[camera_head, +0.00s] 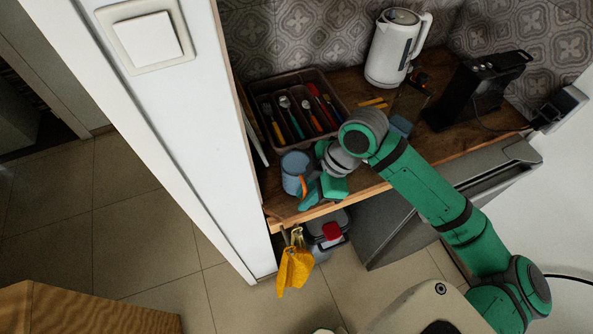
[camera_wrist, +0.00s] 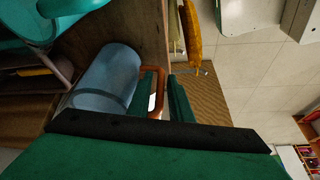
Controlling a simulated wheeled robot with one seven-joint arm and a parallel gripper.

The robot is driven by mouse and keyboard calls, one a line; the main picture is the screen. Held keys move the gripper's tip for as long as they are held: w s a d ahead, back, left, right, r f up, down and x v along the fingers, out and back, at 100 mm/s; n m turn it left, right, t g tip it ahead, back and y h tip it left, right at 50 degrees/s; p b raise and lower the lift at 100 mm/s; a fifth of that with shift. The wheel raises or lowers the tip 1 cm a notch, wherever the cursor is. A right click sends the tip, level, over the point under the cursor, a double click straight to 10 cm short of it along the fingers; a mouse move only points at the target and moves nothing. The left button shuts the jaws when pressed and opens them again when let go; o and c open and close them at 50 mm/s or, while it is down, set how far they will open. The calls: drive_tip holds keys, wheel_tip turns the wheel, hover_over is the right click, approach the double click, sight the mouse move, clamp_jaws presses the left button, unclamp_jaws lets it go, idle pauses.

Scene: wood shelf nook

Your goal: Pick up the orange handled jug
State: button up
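The blue-grey jug (camera_head: 295,172) with an orange handle (camera_head: 304,184) stands at the left front of the wooden counter. In the wrist view the jug (camera_wrist: 106,78) is left of my fingers, and its orange handle (camera_wrist: 164,80) reaches between them. My gripper (camera_head: 316,192) is at the handle side of the jug, low over the counter's front edge. In the wrist view my two fingers (camera_wrist: 163,98) stand either side of the handle, with a small light gap beside it. The gripper appears open, narrowly. The fingers hide part of the handle.
A cutlery tray (camera_head: 283,82) lies behind the jug. A white kettle (camera_head: 393,50) and a black appliance (camera_head: 470,88) stand farther back right. A yellow cloth (camera_head: 294,268) hangs below the counter's front edge (camera_head: 320,209). A white wall edge (camera_head: 190,120) stands close at left.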

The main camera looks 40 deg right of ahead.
drive_tip(key=shift+f, duration=0.1)
drive_tip(key=shift+c, duration=0.4)
clamp_jaws()
idle(1.0)
